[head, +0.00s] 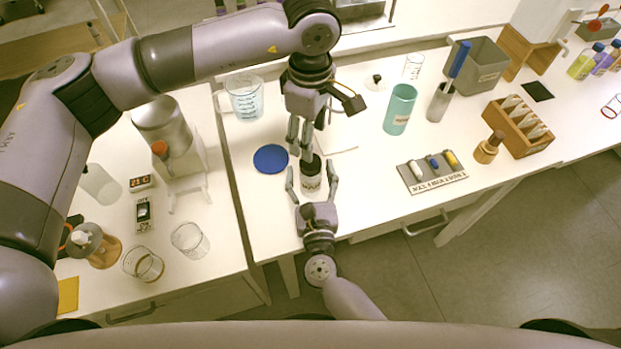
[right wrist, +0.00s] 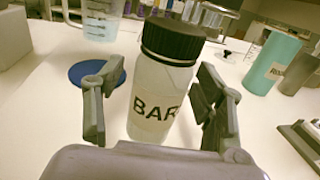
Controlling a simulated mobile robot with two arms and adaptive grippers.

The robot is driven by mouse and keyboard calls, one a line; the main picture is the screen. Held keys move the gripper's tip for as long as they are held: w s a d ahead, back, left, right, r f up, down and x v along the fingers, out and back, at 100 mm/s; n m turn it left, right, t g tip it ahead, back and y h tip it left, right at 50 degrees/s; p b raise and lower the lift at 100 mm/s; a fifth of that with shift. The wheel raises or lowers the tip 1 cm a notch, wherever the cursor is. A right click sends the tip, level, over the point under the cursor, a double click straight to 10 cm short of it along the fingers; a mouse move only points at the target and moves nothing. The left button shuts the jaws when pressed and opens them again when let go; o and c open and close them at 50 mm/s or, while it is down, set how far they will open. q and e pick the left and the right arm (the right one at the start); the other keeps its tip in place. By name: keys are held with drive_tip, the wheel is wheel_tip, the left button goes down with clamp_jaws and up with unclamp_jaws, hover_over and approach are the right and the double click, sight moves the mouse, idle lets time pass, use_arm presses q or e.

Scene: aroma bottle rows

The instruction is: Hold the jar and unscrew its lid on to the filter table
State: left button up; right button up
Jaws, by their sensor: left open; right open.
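The jar (head: 310,184) stands upright on the white table with its black lid (head: 312,160) on. In the right wrist view the jar (right wrist: 152,103) shows a label reading "BAR", with the ribbed black lid (right wrist: 173,40) on top. My right gripper (head: 312,172) is open, its fingers on either side of the jar, with gaps visible in the wrist view. My left gripper (head: 301,146) is open and points down, just above and behind the lid. Whether it touches the lid I cannot tell. I cannot tell for sure which surface is the filter table.
A blue disc (head: 270,158) lies left of the jar, with a measuring jug (head: 244,97) behind it. A flat white square (head: 337,138) lies behind right. A teal cup (head: 399,110) and a grey slotted tray (head: 432,172) stand to the right.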

drive_tip(key=shift+c, duration=0.6)
clamp_jaws()
idle(0.3)
